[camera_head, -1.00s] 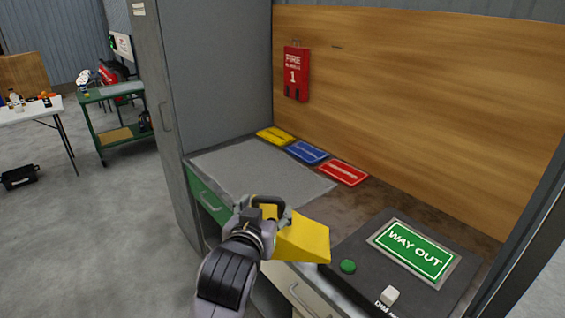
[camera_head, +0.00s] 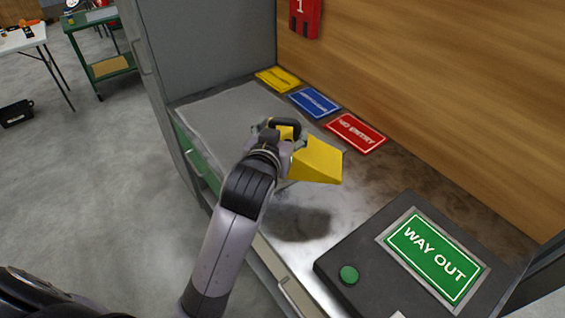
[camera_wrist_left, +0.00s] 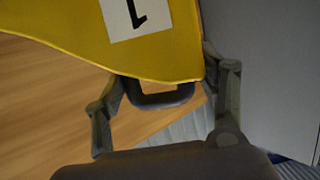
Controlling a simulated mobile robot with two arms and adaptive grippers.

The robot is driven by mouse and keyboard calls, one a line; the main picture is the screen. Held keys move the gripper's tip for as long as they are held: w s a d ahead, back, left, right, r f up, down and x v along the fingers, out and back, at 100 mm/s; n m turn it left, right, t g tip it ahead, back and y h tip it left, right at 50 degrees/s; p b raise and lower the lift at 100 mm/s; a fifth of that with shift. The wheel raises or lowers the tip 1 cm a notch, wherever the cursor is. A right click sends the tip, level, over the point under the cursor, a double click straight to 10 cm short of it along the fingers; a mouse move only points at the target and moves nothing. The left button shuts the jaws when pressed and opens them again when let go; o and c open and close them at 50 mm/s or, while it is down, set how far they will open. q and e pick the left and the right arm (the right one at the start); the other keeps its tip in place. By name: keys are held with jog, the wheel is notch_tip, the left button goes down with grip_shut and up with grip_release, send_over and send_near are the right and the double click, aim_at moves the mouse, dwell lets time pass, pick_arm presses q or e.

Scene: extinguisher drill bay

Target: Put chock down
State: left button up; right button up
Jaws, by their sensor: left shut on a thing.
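The yellow wedge chock (camera_head: 318,160) is held over the counter (camera_head: 345,203), with a dark shadow on the counter below it, so it looks raised. My left gripper (camera_head: 284,137) is shut on it at its dark handle end. In the left wrist view the chock (camera_wrist_left: 75,28) fills the upper left and has a white label with a 1. The two fingers of my left gripper (camera_wrist_left: 163,95) stand on either side of the dark handle there. My right gripper is not in view.
A grey mat (camera_head: 225,115) covers the counter's far left. Yellow (camera_head: 278,80), blue (camera_head: 315,102) and red (camera_head: 355,133) signs lie along the wooden back wall.

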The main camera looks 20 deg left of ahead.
pick_arm(q)
notch_tip(320, 180, down, 5)
jog(key=shift+s+a+r, duration=0.1)
jog(key=shift+s+r, duration=0.05)
jog(key=shift+r, duration=0.05)
jog(key=shift+w+f, duration=0.2)
jog(key=shift+f, duration=0.9)
notch_tip(320, 180, down, 4)
jog(key=shift+w+f, duration=0.15)
notch_tip(320, 180, down, 4)
jog(key=shift+f, duration=0.25)
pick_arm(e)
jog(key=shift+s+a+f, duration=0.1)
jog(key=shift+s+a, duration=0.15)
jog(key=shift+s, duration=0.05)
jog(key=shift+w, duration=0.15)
